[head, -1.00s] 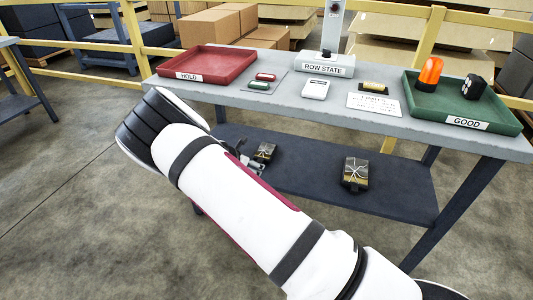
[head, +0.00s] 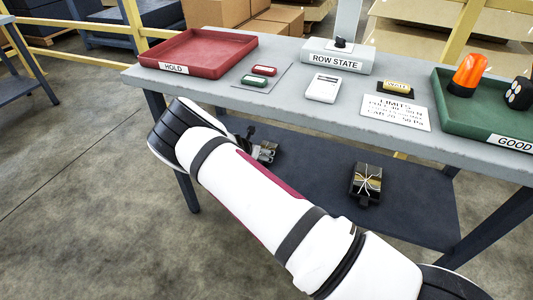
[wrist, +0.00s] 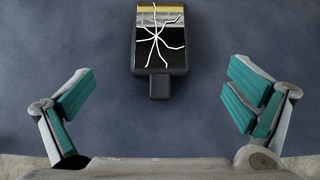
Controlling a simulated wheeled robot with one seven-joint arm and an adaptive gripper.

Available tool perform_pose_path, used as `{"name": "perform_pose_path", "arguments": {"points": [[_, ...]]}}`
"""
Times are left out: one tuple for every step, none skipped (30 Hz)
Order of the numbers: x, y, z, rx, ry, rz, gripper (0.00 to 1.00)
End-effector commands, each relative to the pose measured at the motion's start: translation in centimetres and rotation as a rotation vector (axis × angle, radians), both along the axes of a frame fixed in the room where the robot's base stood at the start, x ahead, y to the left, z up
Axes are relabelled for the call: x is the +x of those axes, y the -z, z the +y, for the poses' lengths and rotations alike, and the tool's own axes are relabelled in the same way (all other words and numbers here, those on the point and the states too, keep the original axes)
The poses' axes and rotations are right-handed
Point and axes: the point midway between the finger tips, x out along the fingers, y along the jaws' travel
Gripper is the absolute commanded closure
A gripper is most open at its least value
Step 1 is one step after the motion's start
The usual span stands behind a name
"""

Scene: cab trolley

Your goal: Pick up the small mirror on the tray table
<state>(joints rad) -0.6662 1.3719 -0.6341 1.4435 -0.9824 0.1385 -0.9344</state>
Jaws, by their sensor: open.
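A small dark-framed mirror with pale crack-like lines and a short stub (wrist: 160,38) lies on a dark blue surface in the wrist view, ahead of my gripper and between the lines of its fingers. My gripper (wrist: 160,105) is open and empty, its teal-padded fingers spread wide, apart from the mirror. In the head view, a like mirror (head: 367,182) lies on the lower shelf (head: 320,190) of the grey table. I cannot tell which one the wrist view shows.
On the tabletop (head: 300,105) are a red HOLD tray (head: 165,55), a ROW STATE box (head: 345,58), a white device (head: 323,88), a limits card (head: 396,112) and a green GOOD tray (head: 470,110) holding an orange lamp (head: 468,75). The tabletop overhangs the shelf. Table legs (head: 480,235) flank it.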

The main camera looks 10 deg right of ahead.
Motion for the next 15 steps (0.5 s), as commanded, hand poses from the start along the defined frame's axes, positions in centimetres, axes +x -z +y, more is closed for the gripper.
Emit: {"name": "perform_pose_path", "arguments": {"points": [[0.6,1.1,-0.6,0.001,0.003,0.001,0.02],[1.0,1.5,-0.8,0.001,0.001,0.001,0.02],[1.4,2.0,-1.2,0.001,0.002,0.0,0.02],[1.7,2.3,-1.4,0.002,0.002,0.0,0.02],[2.0,2.7,-1.5,0.002,0.003,0.0,0.02],[2.3,3.1,-1.8,0.001,0.002,0.0,0.02],[2.5,3.3,-1.9,0.0,0.001,0.0,0.02],[2.7,3.5,-2.1,0.0,0.001,0.0,0.02],[2.9,3.7,-2.2,0.001,0.001,-0.001,0.02],[3.0,3.8,-2.3,0.002,0.001,0.0,0.02],[3.1,3.9,-2.3,0.001,0.001,0.0,0.02],[3.2,4.0,-2.4,0.001,0.001,0.0,0.02],[3.3,4.1,-2.4,0.002,0.0,0.0,0.02],[3.5,4.2,-2.5,0.001,0.0,-0.001,0.02],[3.7,4.4,-2.8,0.001,0.001,-0.001,0.02]]}}
